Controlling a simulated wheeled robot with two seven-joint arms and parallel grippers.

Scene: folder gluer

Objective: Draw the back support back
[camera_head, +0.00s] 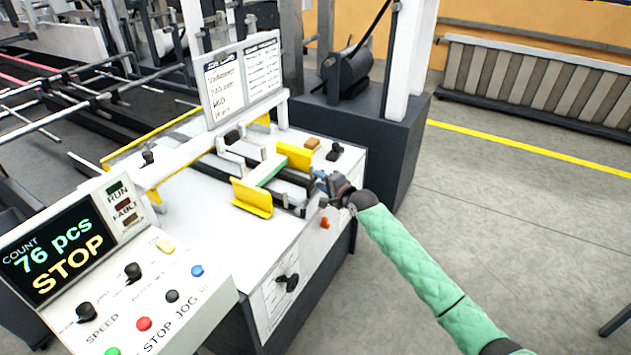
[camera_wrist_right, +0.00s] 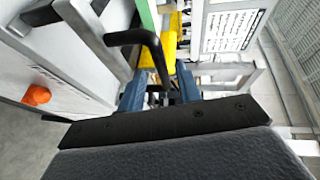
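My right gripper (camera_head: 325,183) is at the near right edge of the white machine table, at the end of the rails. In the right wrist view its two blue fingers (camera_wrist_right: 160,82) stand apart, with a bent black handle (camera_wrist_right: 150,48) in the gap between them. Whether either finger touches the handle cannot be told. Two yellow guide plates (camera_head: 253,198) stand on the table with a green strip (camera_head: 267,171) between them; which part is the back support is not clear. A yellow plate also shows in the wrist view (camera_wrist_right: 170,38) beyond the handle. My left gripper is out of view.
A control panel (camera_head: 120,270) reading 76 pcs and STOP stands at the left. An orange knob (camera_head: 324,222) is on the table's side, with a black handle (camera_head: 287,283) lower down. A label board (camera_head: 243,77) stands behind the rails. The floor at right is clear.

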